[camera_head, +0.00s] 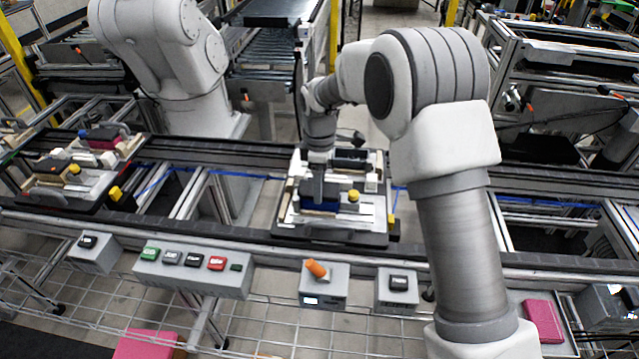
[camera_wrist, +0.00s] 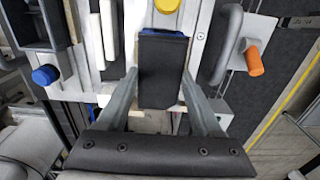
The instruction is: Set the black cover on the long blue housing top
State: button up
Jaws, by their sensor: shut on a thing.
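The black cover (camera_wrist: 163,70) is between the two grey fingers of my gripper (camera_wrist: 160,78) in the wrist view, and the gripper is shut on it. A blue edge of the long housing (camera_wrist: 166,33) shows just past the cover's far end; the cover hides the rest from this angle. In the head view my gripper (camera_head: 318,190) points down over the middle pallet fixture, and the blue housing (camera_head: 319,205) shows low beneath it.
The pallet fixture (camera_head: 330,232) carries a yellow knob (camera_head: 353,196) right of the housing. In the wrist view a yellow knob (camera_wrist: 167,5) lies beyond the cover, and a dark handle (camera_wrist: 222,45) stands to the right. Another loaded pallet (camera_head: 75,170) is at left.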

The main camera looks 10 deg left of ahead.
jog(key=o, duration=1.4)
jog(key=shift+r, duration=0.1)
notch_tip(320, 180, up, 17)
jog(key=shift+r, duration=0.15)
